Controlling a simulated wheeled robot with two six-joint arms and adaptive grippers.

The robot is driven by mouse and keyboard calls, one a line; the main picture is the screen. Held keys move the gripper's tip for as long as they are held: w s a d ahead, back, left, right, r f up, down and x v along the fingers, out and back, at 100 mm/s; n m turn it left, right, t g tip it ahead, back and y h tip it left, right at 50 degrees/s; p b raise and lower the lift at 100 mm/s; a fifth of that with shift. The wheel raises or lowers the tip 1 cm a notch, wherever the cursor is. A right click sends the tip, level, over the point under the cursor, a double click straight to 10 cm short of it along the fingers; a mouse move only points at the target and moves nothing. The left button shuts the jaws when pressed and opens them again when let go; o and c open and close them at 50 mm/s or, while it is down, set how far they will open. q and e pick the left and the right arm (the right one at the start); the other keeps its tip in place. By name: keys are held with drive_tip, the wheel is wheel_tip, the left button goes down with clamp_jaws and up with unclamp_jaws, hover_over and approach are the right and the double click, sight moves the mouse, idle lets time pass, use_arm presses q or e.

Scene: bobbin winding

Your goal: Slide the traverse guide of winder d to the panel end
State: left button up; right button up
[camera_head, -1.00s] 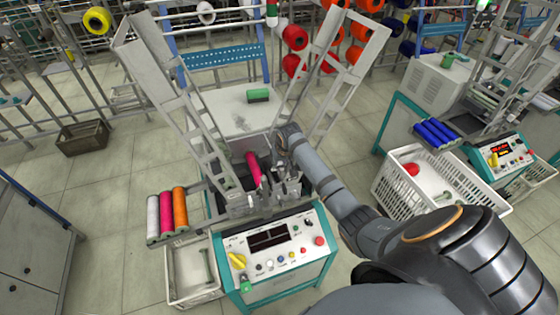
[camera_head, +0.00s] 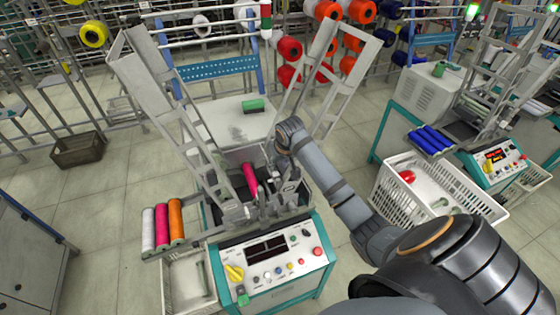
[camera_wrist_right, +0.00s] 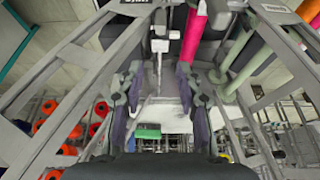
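Winder d's control panel (camera_head: 268,250) is at the front of the middle machine. A pink bobbin (camera_head: 250,178) lies behind it, and it also shows at the top of the right wrist view (camera_wrist_right: 194,35). My right gripper (camera_wrist_right: 160,82) is above the winding area, its two dark fingers apart with nothing pinched between them. A small pale block on a thin rod, which looks like the traverse guide (camera_wrist_right: 160,46), shows between and beyond the fingers on the panel side. I cannot tell whether they touch it. In the head view my right arm partly hides this area. My left gripper is out of view.
Slanted grey ladder frames (camera_head: 190,125) rise on both sides of the winding area. White, pink and orange bobbins (camera_head: 162,224) lie at the left. A white crate (camera_head: 385,195) stands at the right.

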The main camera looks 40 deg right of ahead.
drive_tip(key=v, duration=0.3)
drive_tip(key=shift+s+r, duration=0.1)
drive_tip(key=shift+r, duration=0.1)
